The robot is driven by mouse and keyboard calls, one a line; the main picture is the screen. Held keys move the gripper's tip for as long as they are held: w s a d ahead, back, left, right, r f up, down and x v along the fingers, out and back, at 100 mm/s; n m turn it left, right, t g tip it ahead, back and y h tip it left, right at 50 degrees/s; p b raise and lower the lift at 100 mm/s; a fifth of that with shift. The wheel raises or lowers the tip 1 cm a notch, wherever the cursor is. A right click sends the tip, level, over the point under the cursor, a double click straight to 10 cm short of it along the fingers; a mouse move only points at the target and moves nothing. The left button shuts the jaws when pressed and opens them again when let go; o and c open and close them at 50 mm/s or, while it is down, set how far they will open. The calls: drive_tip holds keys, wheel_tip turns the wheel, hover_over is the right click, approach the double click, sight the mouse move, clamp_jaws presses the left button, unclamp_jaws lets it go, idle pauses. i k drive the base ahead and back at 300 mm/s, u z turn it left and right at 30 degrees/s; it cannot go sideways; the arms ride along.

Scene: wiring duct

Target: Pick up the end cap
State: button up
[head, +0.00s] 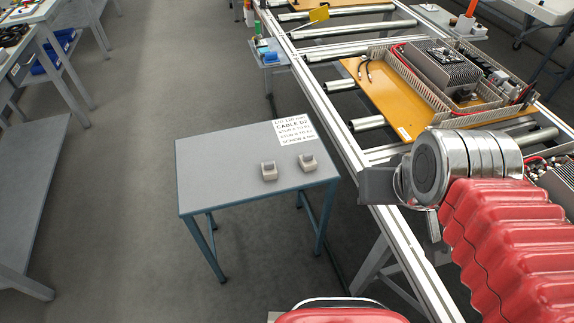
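Two small beige-grey blocks with dark tops sit apart on the small grey table (230,165). The left block (268,172) and the right block (308,162) both look like end caps, but I cannot tell which is meant. My gripper (376,186) is a dark grey shape at the left end of my silver wrist, to the right of the table and over the conveyor's near rail. Its fingers are not clearly seen, and nothing can be made out in it.
A printed label sheet (294,132) lies at the table's back right. A roller conveyor (330,115) runs along the table's right side, carrying an orange panel (385,95) with ducts and wiring. A workbench (35,150) stands at far left. Floor between is clear.

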sight(307, 160)
drive_tip(key=u, duration=0.3)
drive_tip(key=k, duration=1.35)
drive_tip(key=u, duration=0.55)
drive_tip(key=i, duration=0.75)
drive_tip(key=u, duration=0.4)
drive_tip(key=i, duration=1.35)
drive_tip(key=z, duration=0.65)
